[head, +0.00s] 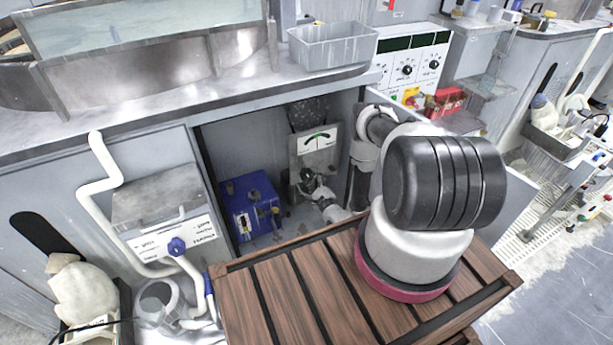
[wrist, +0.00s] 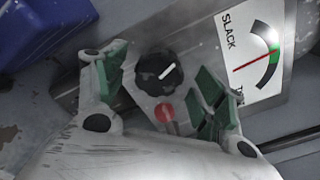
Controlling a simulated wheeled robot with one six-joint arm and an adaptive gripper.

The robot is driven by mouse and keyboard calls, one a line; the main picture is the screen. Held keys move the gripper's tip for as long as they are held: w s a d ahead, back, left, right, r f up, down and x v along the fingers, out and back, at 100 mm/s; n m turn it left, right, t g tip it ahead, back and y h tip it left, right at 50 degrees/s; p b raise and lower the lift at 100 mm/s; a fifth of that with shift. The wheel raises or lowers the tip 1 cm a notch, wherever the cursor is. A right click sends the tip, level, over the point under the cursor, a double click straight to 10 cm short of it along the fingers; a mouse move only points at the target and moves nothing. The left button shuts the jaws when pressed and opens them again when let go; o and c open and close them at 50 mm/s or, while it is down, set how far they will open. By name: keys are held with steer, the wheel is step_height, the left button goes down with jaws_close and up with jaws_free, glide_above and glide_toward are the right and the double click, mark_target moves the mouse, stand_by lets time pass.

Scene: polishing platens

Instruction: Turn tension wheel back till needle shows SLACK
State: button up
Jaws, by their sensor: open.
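The tension wheel is a black lobed knob (wrist: 158,73) with a white pointer line, on a grey panel (wrist: 283,105). My gripper (wrist: 162,88) is open, with its green-padded fingers on either side of the wheel; I cannot tell whether they touch it. The gauge (wrist: 262,38) on the same panel has a red needle (wrist: 250,64) pointing at the green part near mid-arc, away from the SLACK label (wrist: 229,31). The other label is partly hidden by a finger. In the head view the gauge (head: 318,140) is in the cabinet, with my gripper (head: 311,182) below it.
A red round button (wrist: 165,112) sits just below the wheel, between my fingers. A blue box (head: 250,205) stands left of the panel in the cabinet. A slatted wooden top (head: 290,290) lies in front. The steel counter (head: 180,97) overhangs the cabinet opening.

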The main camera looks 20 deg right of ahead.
mark_target(307, 178)
steer(key=shift+w, duration=1.6)
steer(key=c, duration=1)
steer(key=shift+n, duration=0.3)
steer(key=n, duration=0.3)
steer(key=shift+a+f, duration=0.1)
steer(key=shift+s+f+n, duration=0.1)
steer(key=shift+n, duration=1.9)
